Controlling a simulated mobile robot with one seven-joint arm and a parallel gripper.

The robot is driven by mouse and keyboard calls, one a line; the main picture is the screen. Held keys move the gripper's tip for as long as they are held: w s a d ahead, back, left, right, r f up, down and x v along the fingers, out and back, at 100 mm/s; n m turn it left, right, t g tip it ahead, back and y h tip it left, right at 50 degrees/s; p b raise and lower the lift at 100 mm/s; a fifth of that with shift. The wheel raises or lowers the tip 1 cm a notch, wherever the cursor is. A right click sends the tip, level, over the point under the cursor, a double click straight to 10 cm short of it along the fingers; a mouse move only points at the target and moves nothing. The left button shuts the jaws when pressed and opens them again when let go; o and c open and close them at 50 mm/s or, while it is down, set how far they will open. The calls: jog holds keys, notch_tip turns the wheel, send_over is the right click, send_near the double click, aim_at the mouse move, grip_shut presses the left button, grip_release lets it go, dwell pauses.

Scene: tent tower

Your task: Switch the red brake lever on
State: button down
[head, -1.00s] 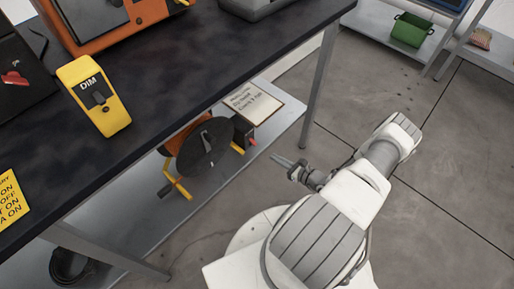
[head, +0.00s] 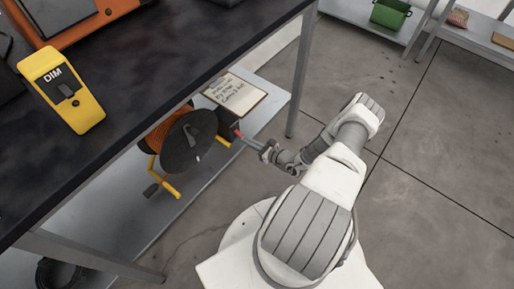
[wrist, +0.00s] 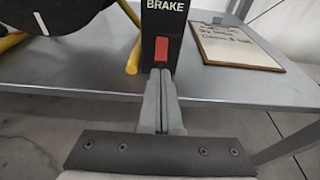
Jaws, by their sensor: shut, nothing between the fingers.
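The red brake lever (wrist: 161,50) sits on the front of a black box labelled BRAKE (wrist: 175,22) in the wrist view. In the head view the lever (head: 238,133) is a small red spot beside the cable reel (head: 190,143) on the lower shelf. My gripper (wrist: 160,72) is shut and empty. Its fingertips are just below the lever, at or very near its lower end; I cannot tell if they touch. In the head view my gripper (head: 243,138) reaches in from the right toward the box.
A clipboard (head: 236,93) lies on the lower shelf (head: 272,86) behind the brake box. The reel has a yellow crank (head: 170,188). The dark tabletop (head: 160,75) overhangs the shelf, with a yellow DIM switch box (head: 62,92) on it. A table leg (head: 300,75) stands at the right.

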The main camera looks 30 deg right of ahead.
jog(key=shift+x, duration=1.1)
jog(key=shift+s+r+g+p, duration=0.1)
jog(key=shift+r+g+p, duration=0.1)
jog(key=shift+g+p, duration=0.4)
jog(key=shift+s+d+r+g+h+p, duration=0.15)
jog(key=shift+g+h+p, duration=0.1)
jog(key=shift+g+p, duration=0.3)
jog(key=shift+w+a+r+g+h+p, duration=0.1)
jog(key=shift+g+h+p, duration=0.2)
jog(key=shift+p, duration=0.45)
